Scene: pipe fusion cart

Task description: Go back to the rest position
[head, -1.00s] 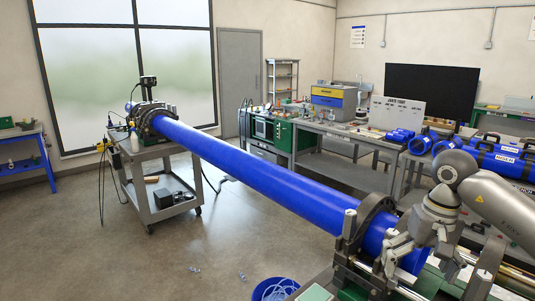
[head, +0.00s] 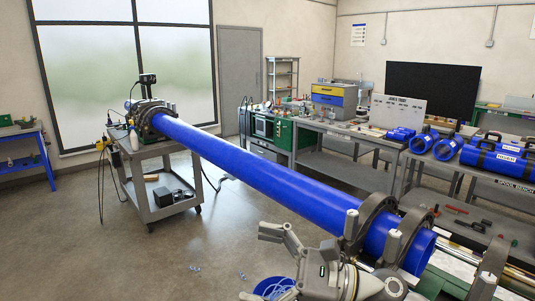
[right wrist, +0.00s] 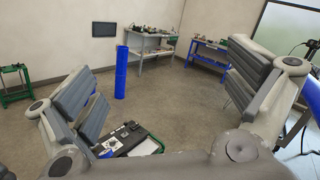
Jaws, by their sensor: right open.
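My right gripper (head: 256,264) is low in the front of the head view, open and empty, with its fingers spread and pointing left. It is in front of the long blue pipe (head: 265,172) and apart from it as far as I can tell. The right wrist view shows both grey padded fingers (right wrist: 165,65) wide apart with nothing between them. The pipe runs from the far cart (head: 158,206) to the near clamps (head: 375,215), and its near open end is bare of my gripper. My left gripper is not in view.
A blue bucket (head: 268,284) stands on the floor just behind my right gripper. Benches with blue pipe pieces (head: 495,160) line the right side. Open floor (head: 120,265) lies to the left. The right wrist view shows an upright blue pipe (right wrist: 121,72) and a wall screen (right wrist: 104,29).

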